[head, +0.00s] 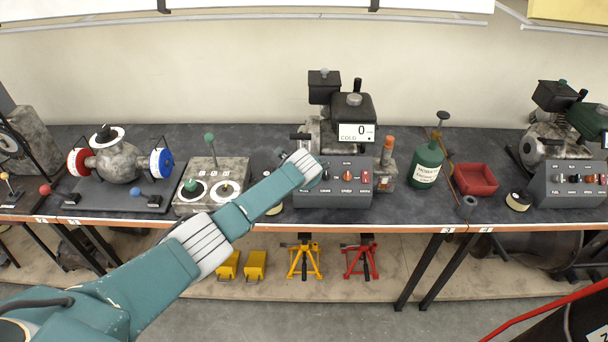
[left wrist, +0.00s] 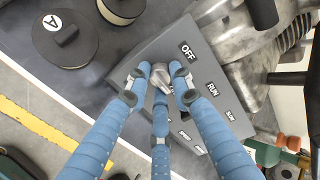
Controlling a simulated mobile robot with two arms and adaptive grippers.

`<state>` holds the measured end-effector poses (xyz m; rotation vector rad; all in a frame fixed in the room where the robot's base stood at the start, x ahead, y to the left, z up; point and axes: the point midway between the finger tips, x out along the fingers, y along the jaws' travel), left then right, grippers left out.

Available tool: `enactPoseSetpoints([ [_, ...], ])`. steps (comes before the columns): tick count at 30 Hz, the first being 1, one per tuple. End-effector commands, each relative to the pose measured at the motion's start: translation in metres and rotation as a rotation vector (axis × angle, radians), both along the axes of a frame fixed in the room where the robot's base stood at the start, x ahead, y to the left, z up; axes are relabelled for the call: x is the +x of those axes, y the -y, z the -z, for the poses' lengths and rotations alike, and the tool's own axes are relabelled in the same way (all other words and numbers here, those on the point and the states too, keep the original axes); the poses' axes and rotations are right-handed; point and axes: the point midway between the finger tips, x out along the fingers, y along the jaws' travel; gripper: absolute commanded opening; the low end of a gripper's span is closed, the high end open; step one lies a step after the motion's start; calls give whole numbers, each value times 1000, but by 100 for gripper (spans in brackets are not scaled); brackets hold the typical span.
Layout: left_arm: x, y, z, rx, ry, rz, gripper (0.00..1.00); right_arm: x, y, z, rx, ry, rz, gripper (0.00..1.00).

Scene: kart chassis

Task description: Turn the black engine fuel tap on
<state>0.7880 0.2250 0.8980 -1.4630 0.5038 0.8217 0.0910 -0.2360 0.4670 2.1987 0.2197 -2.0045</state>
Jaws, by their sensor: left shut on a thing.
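The black engine (head: 354,108) stands on the workbench behind a grey control panel (head: 333,199) with switches and a display reading 0 and COLD. My left gripper (head: 312,170) reaches the left part of this panel. In the left wrist view, its blue fingers (left wrist: 160,80) are closed around a small grey knob (left wrist: 145,68) on the sloped panel (left wrist: 165,45). An OFF label (left wrist: 187,50) and a RUN label (left wrist: 212,89) show beside the fingers. Fingers hide much of the knob, and I cannot read its own label. My right gripper is not in view.
A green fuel bottle (head: 427,165) and a red tray (head: 475,179) stand right of the panel. A second engine with its own panel (head: 565,187) is farther right. A grey box with dials (head: 212,183) stands to the left. Yellow and red stands (head: 361,257) are below the bench.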

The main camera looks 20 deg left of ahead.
Motion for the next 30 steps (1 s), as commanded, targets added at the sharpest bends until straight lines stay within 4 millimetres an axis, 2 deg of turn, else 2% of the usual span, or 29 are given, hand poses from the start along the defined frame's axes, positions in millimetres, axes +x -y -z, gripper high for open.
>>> enactPoseSetpoints([
  [1,4,4,-7,10,9,22,0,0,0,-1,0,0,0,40],
  [22,4,5,-6,56,-4,69,0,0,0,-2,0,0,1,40],
  [23,4,5,-6,56,-4,69,29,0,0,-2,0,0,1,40],
  [24,4,4,-6,56,-4,69,37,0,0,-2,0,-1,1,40],
  [25,4,4,-6,56,-4,69,41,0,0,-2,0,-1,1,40],
  [30,2,3,-3,56,-9,65,41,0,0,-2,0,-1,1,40],
])
